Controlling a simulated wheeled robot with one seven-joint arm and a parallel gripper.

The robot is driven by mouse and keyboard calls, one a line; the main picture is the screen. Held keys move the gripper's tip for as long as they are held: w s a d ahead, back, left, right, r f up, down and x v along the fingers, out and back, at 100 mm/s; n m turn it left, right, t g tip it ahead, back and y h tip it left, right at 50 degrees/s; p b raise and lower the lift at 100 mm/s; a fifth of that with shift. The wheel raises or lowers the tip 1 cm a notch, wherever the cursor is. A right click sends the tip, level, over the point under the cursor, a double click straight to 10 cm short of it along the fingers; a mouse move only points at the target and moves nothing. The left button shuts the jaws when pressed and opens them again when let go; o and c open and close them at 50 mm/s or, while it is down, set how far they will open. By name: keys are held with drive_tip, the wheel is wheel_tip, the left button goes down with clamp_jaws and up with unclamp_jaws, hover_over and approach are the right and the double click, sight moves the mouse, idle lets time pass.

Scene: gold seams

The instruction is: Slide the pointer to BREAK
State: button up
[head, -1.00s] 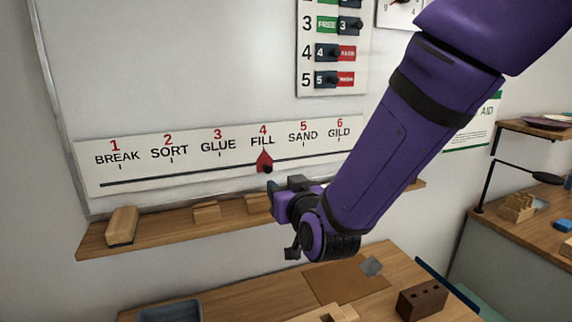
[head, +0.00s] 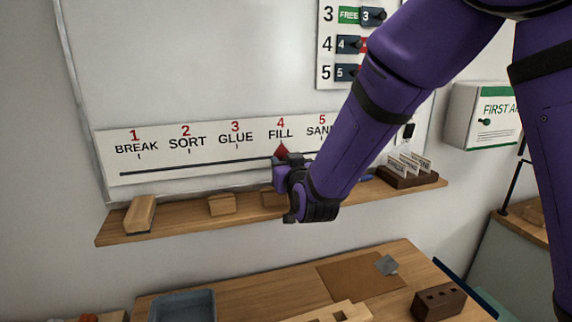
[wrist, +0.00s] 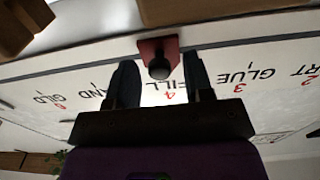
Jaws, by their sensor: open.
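The red pointer (head: 282,150) stands at 4 FILL on the slider strip (head: 112,166), its lower part hidden behind my gripper in the head view. BREAK (head: 136,148) is at the strip's left end, under the red 1. My gripper (head: 279,161) is at the strip in front of the pointer. In the wrist view, the picture is upside down; the red pointer (wrist: 150,47) with its black knob (wrist: 159,68) shows between the two open fingers (wrist: 160,80). The knob is near the fingertips, and no finger clearly touches it.
A wooden ledge (head: 178,216) runs under the strip, with an eraser (head: 141,214) and small wooden blocks (head: 222,204) on it. A card holder (head: 408,178) stands at its right. The slot left of the pointer is clear. A workbench (head: 250,292) lies below.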

drive_tip(key=shift+w, duration=0.2)
clamp_jaws()
drive_tip(key=s+a, duration=0.2)
drive_tip(key=a, duration=0.5)
drive_tip(key=s+a, duration=0.2)
drive_tip(key=a, duration=0.6)
drive_tip(key=s+a, duration=0.2)
drive_tip(key=a, duration=0.6)
drive_tip(key=shift+s, duration=0.35)
unclamp_jaws()
drive_tip(key=v, duration=1)
drive_tip(key=shift+s, duration=0.4)
